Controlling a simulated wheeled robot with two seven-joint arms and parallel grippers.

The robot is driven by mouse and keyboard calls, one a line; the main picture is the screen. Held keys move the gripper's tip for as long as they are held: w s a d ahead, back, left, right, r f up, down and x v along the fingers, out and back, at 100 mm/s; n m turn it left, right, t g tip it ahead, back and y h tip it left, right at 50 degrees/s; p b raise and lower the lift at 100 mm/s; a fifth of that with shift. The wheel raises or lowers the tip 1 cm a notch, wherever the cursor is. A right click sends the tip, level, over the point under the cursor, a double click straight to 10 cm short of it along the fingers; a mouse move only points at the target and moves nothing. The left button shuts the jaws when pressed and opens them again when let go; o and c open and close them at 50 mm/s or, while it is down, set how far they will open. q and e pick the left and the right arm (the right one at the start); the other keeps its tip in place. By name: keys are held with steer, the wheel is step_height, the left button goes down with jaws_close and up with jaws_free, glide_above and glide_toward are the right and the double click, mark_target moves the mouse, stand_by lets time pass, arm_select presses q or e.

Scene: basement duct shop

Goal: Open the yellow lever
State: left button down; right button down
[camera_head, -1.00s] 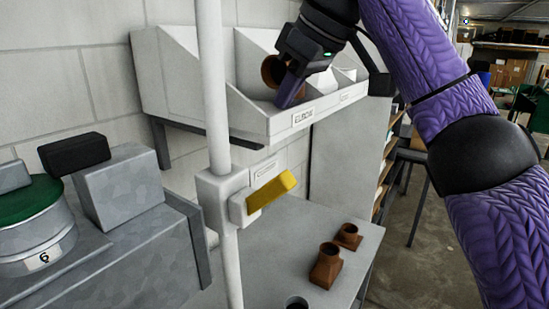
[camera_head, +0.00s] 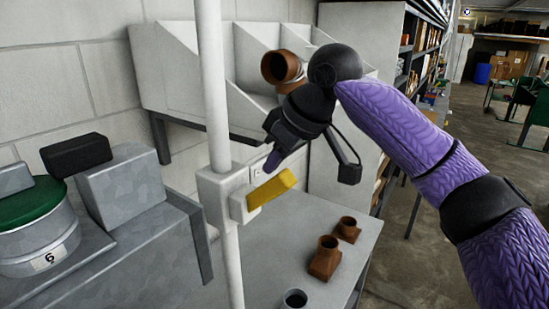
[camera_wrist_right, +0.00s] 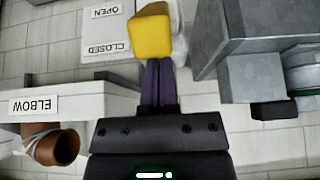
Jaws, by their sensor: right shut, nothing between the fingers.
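The yellow lever (camera_head: 271,189) sticks out to the upper right from a white box (camera_head: 222,196) on a vertical white pipe (camera_head: 215,90). My right gripper (camera_head: 271,164) is just above the lever with its purple fingers pointing down; they are together and empty. In the right wrist view the yellow lever (camera_wrist_right: 152,32) is right beyond the fingertips (camera_wrist_right: 159,62). I cannot tell whether they touch it. A sign plate (camera_wrist_right: 108,30) behind the lever reads OPEN and CLOSED, upside down in that view. My left gripper is not in view.
A white wall bin (camera_head: 180,75) holds a brown elbow (camera_head: 282,68) behind my right arm. Below, a grey table (camera_head: 265,262) carries brown fittings (camera_head: 325,258) and a dark-mouthed cup (camera_head: 294,299). A grey block (camera_head: 120,185) and a green-topped drum (camera_head: 35,235) stand left.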

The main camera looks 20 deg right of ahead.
steer(key=shift+s+d+f+t+y+b, duration=0.2)
steer(key=shift+f+t+y+b, duration=0.15)
steer(key=shift+b, duration=0.65)
steer(key=shift+s+d+f+t+y+b, duration=0.3)
steer(key=shift+t+b, duration=0.35)
steer(key=shift+b, duration=0.55)
steer(key=s+d+f+t+y+b, duration=0.3)
steer(key=f+t+y+b, duration=0.3)
steer(key=b, duration=1.8)
step_height(320, 180, down, 5)
steer(key=shift+s+r+t+b, duration=0.1)
steer(key=shift+s+t+b, duration=0.4)
steer(key=shift+t, duration=0.5)
steer(key=shift+s+y, duration=0.1)
steer(key=shift+y, duration=0.15)
